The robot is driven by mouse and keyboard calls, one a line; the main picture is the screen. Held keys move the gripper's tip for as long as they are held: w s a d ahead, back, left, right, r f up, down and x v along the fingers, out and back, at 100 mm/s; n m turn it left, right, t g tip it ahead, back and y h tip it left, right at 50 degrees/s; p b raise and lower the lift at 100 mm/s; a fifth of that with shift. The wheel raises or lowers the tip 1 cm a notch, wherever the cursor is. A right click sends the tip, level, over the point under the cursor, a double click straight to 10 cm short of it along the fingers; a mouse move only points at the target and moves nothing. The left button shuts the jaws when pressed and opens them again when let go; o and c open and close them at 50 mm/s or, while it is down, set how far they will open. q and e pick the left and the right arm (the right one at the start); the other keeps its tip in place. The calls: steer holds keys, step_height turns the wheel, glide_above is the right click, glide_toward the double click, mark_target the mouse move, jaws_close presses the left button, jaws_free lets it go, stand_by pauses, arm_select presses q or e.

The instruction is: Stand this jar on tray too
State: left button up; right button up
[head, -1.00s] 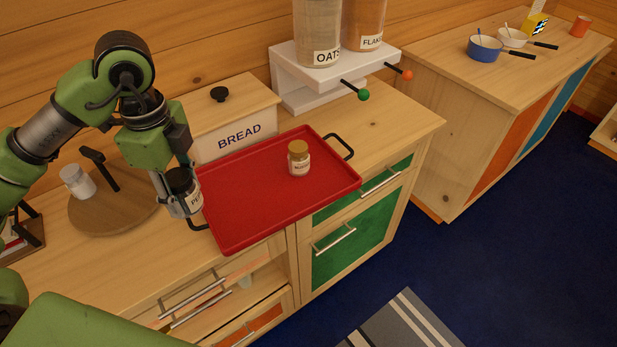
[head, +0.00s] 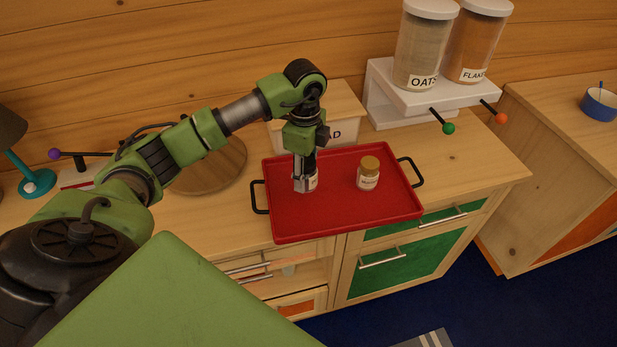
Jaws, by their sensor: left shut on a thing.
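My left gripper (head: 304,184) points down over the left half of the red tray (head: 330,222) and is shut on a small jar (head: 313,182). Only a pale strip of this jar shows between and beside the fingers. Its base is at or just above the tray floor; I cannot tell whether it touches. A second jar (head: 368,175) with a gold-brown lid and white label stands upright on the tray, to the right of the gripper and apart from it. My right gripper is out of view.
The bread box (head: 345,103) stands behind the tray, partly hidden by my arm. A white dispenser stand (head: 385,100) with oats and flakes containers is at the back right. A round wooden board (head: 215,170) lies left of the tray. The tray's front and right floor is clear.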

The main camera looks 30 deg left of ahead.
mark_target(308, 183)
arm_select(q)
steer(key=shift+w+f, duration=0.45)
steer(key=shift+f, duration=0.05)
step_height(308, 183, down, 2)
steer(key=shift+d+f+p, duration=0.1)
steer(key=shift+p, duration=0.75)
steer(key=shift+f, duration=0.65)
steer(key=o, duration=1.2)
